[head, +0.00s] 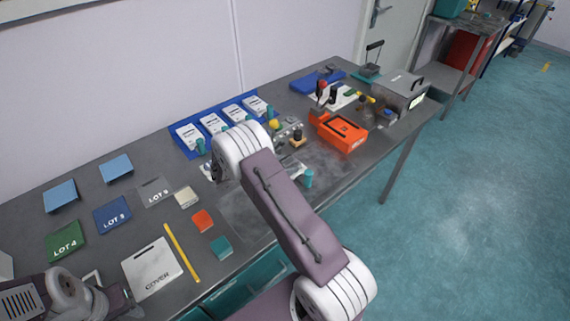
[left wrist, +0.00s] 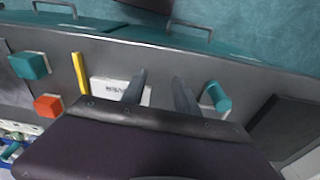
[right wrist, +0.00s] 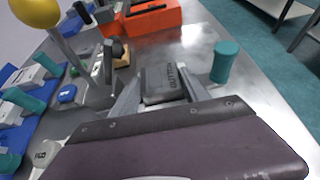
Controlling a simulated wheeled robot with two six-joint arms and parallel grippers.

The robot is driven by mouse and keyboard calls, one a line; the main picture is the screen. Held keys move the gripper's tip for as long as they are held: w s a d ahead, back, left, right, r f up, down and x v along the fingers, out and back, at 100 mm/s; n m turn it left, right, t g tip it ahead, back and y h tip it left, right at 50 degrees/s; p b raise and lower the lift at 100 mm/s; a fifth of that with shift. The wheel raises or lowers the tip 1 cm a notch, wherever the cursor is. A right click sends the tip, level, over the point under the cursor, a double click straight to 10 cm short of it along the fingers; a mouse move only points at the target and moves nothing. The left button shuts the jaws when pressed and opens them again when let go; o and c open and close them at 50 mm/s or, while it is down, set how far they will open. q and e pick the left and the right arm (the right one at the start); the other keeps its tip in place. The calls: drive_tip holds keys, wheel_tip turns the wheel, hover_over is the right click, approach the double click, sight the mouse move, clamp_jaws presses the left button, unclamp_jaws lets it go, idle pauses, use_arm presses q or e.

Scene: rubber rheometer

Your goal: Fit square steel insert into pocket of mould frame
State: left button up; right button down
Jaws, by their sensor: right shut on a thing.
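In the right wrist view, my right gripper (right wrist: 160,95) is shut on a dark grey square block with raised lettering, which I take for the square steel insert (right wrist: 165,78). It is over the steel table, just left of a teal cylinder (right wrist: 226,62). In the head view my right arm hides this gripper and most of what it holds. I cannot make out the mould frame's pocket. In the left wrist view, my left gripper (left wrist: 160,85) is open and empty, beside a white plate marked COVER (left wrist: 112,88). The same plate (head: 153,270) shows in the head view.
A yellow bar (head: 182,253), red block (head: 203,221) and teal block (head: 221,248) lie left of my right arm. Coloured lot plates (head: 112,214) lie farther left. A blue tray (head: 181,148), an orange box (head: 342,132) and a yellow-balled lever (right wrist: 62,45) stand behind.

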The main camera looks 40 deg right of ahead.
drive_tip(key=c, duration=0.6)
unclamp_jaws()
drive_tip(key=shift+f, duration=0.1)
drive_tip(key=shift+o, duration=0.2)
